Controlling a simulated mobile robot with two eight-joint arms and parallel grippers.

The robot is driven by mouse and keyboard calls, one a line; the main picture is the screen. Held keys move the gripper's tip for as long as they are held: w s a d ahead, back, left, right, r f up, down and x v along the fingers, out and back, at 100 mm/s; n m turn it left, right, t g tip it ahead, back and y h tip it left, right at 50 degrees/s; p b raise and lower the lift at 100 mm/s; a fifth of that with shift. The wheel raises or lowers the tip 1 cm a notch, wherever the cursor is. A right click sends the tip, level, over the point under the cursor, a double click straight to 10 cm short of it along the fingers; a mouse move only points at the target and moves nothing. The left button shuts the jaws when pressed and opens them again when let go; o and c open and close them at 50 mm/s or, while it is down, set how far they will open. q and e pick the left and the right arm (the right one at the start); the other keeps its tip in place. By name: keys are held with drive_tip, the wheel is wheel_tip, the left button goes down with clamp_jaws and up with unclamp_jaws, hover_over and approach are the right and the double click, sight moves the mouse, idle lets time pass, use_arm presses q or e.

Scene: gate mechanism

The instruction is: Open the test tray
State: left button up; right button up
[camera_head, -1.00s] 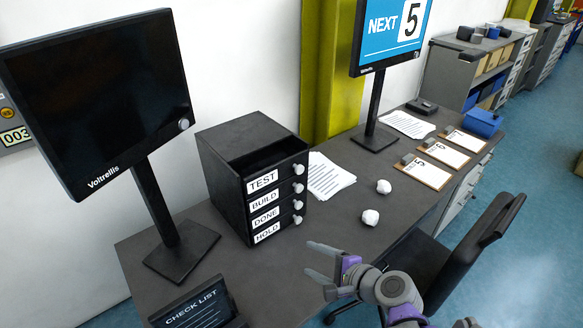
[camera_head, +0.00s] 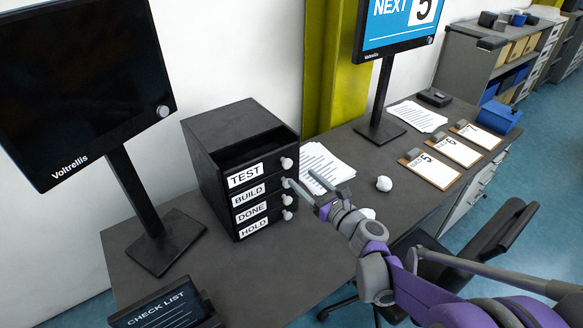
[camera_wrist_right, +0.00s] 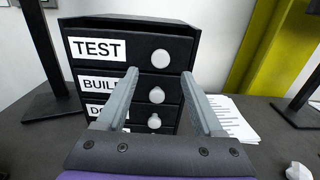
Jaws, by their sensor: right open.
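A black drawer unit (camera_head: 210,188) stands on the dark desk with trays labelled TEST, BUILD, DONE and HOLD. The test tray (camera_head: 262,172) is the top one, with a round white knob (camera_head: 287,163) at its right end. In the right wrist view the test tray (camera_wrist_right: 128,49) and its knob (camera_wrist_right: 161,58) show just above my fingertips. My right gripper (camera_head: 304,184) is open and empty in front of the unit, beside the lower knobs. In the wrist view its fingers (camera_wrist_right: 159,82) stand either side of the knob column, apart from the test knob. My left gripper is not in view.
A large monitor (camera_head: 70,90) stands left of the unit and a second one (camera_head: 398,25) behind right. Papers (camera_head: 325,165) lie right of the unit, with a crumpled paper ball (camera_head: 384,183) nearby. A checklist tablet (camera_head: 165,308) is at the front left. A chair (camera_head: 480,240) stands at the right.

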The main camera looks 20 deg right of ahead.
sight(289, 165)
drive_tip(key=x, duration=0.6)
drive_tip(key=shift+w, duration=0.3)
clamp_jaws()
idle(1.1)
